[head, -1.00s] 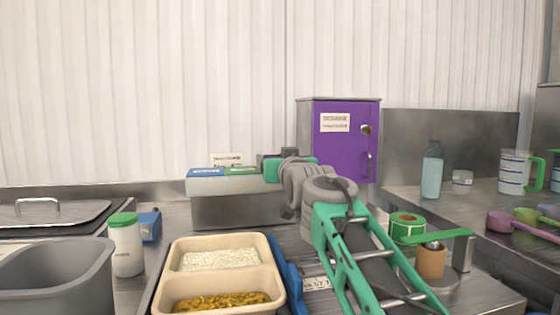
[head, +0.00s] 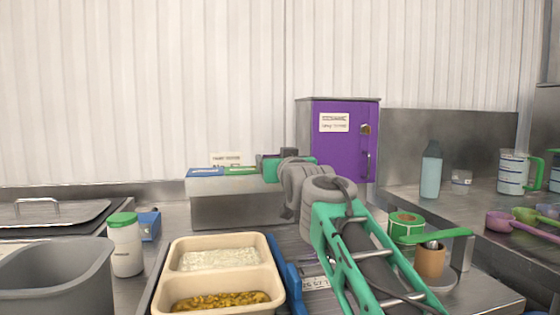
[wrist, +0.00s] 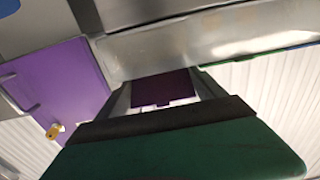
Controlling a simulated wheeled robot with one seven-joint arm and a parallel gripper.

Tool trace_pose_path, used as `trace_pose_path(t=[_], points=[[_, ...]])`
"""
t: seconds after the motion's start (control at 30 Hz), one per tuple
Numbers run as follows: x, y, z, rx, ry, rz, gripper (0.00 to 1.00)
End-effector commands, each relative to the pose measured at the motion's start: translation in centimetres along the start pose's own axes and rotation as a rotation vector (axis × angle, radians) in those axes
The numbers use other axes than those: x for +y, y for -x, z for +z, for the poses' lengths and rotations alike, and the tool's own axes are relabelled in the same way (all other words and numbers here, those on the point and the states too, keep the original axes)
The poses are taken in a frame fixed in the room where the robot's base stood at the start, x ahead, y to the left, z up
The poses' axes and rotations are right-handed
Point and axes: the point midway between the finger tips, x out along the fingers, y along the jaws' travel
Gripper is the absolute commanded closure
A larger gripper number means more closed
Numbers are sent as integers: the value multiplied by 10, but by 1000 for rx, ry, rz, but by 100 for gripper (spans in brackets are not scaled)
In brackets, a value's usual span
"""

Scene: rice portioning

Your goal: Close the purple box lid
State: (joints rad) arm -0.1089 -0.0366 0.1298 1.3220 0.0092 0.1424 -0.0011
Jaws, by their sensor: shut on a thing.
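A long grey metal box (head: 235,210) stands at the back of the counter. Blue (head: 204,172) and green (head: 240,170) pieces lie on its top. My gripper (head: 268,166) is at the right end of this box in the head view, just above its top. In the wrist view my gripper (wrist: 165,100) is shut on a dark purple flat piece (wrist: 165,88), which looks like the purple lid. Its outer parts are hidden by the fingers.
A cabinet with a purple door (head: 340,142) stands close behind my arm. It also shows in the wrist view (wrist: 65,85).

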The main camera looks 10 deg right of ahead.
Motion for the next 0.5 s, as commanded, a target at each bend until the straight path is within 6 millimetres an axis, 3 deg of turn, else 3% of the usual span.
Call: trace_pose_path(t=[0.03, 0.07, 0.1, 0.33, 0.5], points=[[0, -4, 15, -27, 1, 0, 94], [0, -4, 15, -27, 1, 0, 94], [0, -4, 15, -27, 1, 0, 20], [-1, -3, 10, -18, 1, -1, 1], [-1, -2, 6, -12, 1, -1, 0]])
